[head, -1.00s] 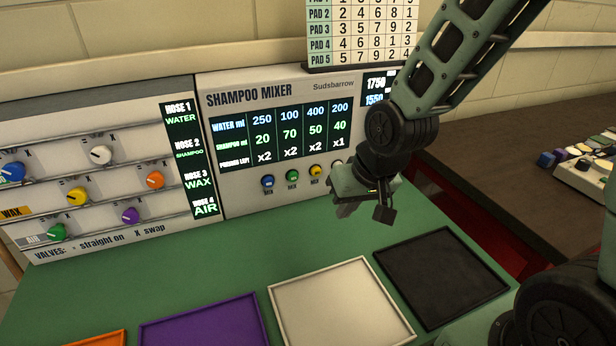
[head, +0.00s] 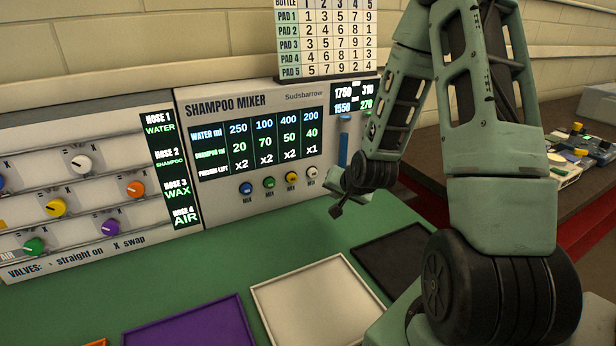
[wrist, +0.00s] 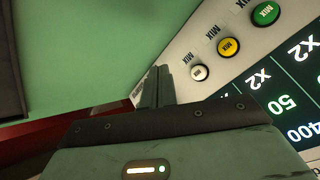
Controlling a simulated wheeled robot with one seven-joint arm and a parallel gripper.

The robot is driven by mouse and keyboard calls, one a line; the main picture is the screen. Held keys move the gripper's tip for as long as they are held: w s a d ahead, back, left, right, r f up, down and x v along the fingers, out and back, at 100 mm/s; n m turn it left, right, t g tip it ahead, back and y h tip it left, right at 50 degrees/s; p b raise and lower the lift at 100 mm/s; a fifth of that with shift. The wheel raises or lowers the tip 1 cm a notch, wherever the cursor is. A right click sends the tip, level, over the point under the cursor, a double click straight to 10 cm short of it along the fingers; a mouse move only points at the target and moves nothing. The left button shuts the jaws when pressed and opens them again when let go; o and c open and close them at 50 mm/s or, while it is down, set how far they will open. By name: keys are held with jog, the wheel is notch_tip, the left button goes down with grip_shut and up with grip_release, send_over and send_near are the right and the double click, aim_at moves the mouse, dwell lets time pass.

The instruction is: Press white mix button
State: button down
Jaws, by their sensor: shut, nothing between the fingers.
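The white mix button (head: 312,173) is the rightmost of the row on the shampoo mixer panel (head: 190,98), under the x1 column. It also shows in the wrist view (wrist: 200,72), just right of my fingertips. My gripper (head: 336,206) is shut and empty, in front of the panel, below and right of the white button in the head view. In the wrist view the closed fingers (wrist: 156,84) point toward the panel's lower edge, beside the button. I see no contact with the button.
The yellow button (head: 292,178), green button (head: 269,183) and blue button (head: 246,188) sit left of the white one. A white tray (head: 262,316), purple tray (head: 132,336) and black tray (head: 364,256) lie on the green counter. Valve knobs are at the left.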

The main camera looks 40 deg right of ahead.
jog(key=w+d, duration=0.2)
jog(key=w, duration=0.6)
jog(key=shift+w+p, duration=0.25)
jog(key=shift+p, duration=0.15)
jog(key=shift+d, duration=0.1)
dwell(1.9)
jog(key=shift+w+d, duration=0.1)
jog(key=shift+w, duration=0.3)
jog(key=shift+w+d, duration=0.15)
jog(key=shift+w, duration=0.4)
dwell(0.6)
jog(key=shift+s, duration=0.15)
jog(key=shift+s+a, duration=0.25)
jog(key=shift+s, duration=0.55)
jog(key=shift+s+a+b, duration=0.15)
jog(key=shift+s+a, duration=0.05)
jog(key=shift+s, duration=0.6)
jog(key=shift+s+a+b, duration=0.2)
jog(key=shift+s, duration=0.6)
jog(key=shift+s+a+b, duration=0.15)
jog(key=shift+s+a, duration=0.05)
jog(key=shift+s, duration=0.6)
